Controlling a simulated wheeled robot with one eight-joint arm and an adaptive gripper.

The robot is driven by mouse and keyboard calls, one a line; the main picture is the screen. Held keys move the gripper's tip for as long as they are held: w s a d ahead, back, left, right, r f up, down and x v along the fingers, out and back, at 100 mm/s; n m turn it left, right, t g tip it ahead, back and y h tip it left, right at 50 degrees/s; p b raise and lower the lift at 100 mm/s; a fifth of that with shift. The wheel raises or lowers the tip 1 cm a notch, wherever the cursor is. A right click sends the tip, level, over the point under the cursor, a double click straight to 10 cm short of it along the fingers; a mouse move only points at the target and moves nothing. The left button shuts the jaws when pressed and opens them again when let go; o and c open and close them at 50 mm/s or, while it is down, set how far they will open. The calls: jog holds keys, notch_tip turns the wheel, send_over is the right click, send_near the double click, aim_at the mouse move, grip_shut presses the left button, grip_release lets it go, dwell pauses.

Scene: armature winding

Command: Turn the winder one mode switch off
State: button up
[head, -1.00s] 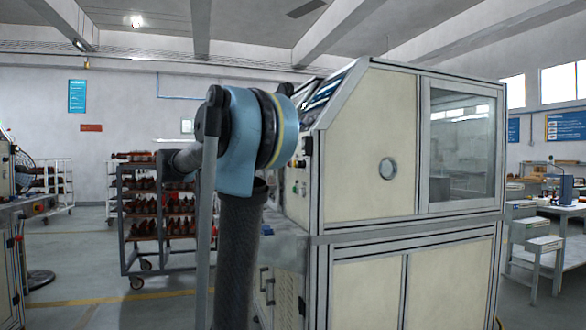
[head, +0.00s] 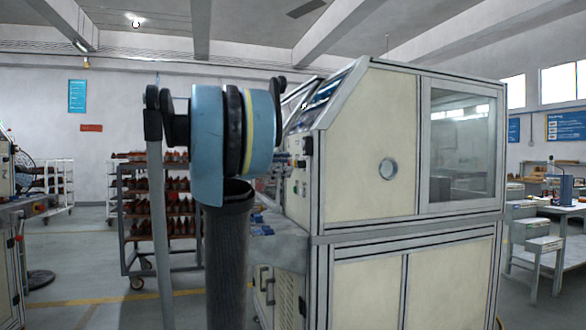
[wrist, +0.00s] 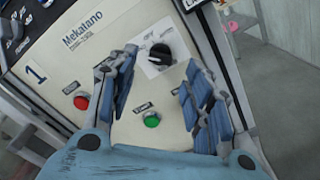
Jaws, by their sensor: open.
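The winder one machine (head: 365,150) is a cream cabinet with a metal frame, right of my arm in the head view. In the wrist view its cream panel (wrist: 115,62) bears a blue "1" and the name Mekatano. The mode switch (wrist: 161,54) is a black rotary knob on a white label plate; its exact setting is too small to tell. My gripper (wrist: 162,66) is open, with one blue-padded finger on each side just below the knob. I see nothing between the fingers, and cannot tell whether they touch the panel. In the head view my arm hides the gripper.
A red button (wrist: 81,101) is left of the fingers and a green button (wrist: 151,119) lies between them, lower down. In the head view, a rack of brown parts (head: 145,215) stands behind my arm. Open floor (head: 90,315) lies left of the machine.

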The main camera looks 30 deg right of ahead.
aim_at(298, 164)
jog(key=shift+x, duration=2.35)
jog(key=c, duration=1.1)
